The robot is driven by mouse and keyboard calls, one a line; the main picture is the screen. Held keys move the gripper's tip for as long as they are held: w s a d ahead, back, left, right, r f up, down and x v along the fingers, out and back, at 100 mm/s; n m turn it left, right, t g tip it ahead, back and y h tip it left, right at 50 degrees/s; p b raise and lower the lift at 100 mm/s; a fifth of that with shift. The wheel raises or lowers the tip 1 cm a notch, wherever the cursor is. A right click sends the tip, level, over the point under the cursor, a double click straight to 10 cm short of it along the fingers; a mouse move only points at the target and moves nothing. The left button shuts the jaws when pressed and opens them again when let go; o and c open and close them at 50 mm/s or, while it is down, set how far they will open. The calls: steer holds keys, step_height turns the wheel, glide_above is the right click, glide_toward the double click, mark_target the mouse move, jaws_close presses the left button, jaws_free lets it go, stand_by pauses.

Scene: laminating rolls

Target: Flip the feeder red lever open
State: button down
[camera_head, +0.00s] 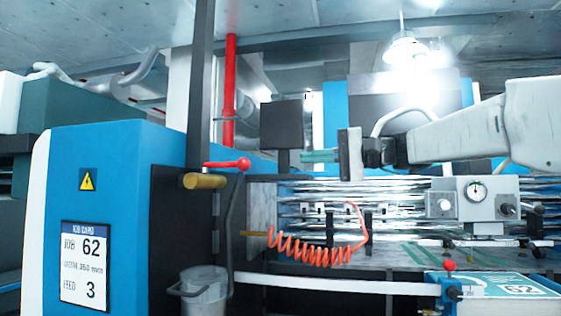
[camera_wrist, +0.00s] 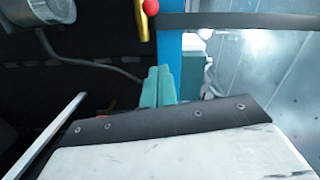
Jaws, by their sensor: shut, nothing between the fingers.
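The red lever (camera_head: 228,165) with its round red knob lies roughly level above a brass-yellow cylinder (camera_head: 204,181), at the edge of the blue feeder cabinet (camera_head: 105,180). In the wrist view the red knob (camera_wrist: 150,6) shows at the top edge, with the yellow cylinder (camera_wrist: 141,22) beside it. My gripper (camera_head: 303,156) has teal fingers and points left, to the right of the knob and apart from it. In the wrist view its fingertips (camera_wrist: 158,70) are together and empty, below the knob in the picture. Most of the lever is out of the wrist view.
A dark vertical post (camera_head: 200,85) rises behind the lever. A dark box (camera_head: 281,124) stands above and left of my fingers. An orange coiled hose (camera_head: 315,252) hangs below, and a metal bucket (camera_head: 205,285) hangs low. Another red knob (camera_head: 449,265) is at lower right.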

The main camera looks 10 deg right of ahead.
steer(key=a+f, duration=0.1)
steer(key=a, duration=1)
steer(key=shift+s+f, duration=0.15)
steer(key=shift+s, duration=0.15)
steer(key=shift+s+t, duration=0.15)
steer(key=shift+t, duration=0.15)
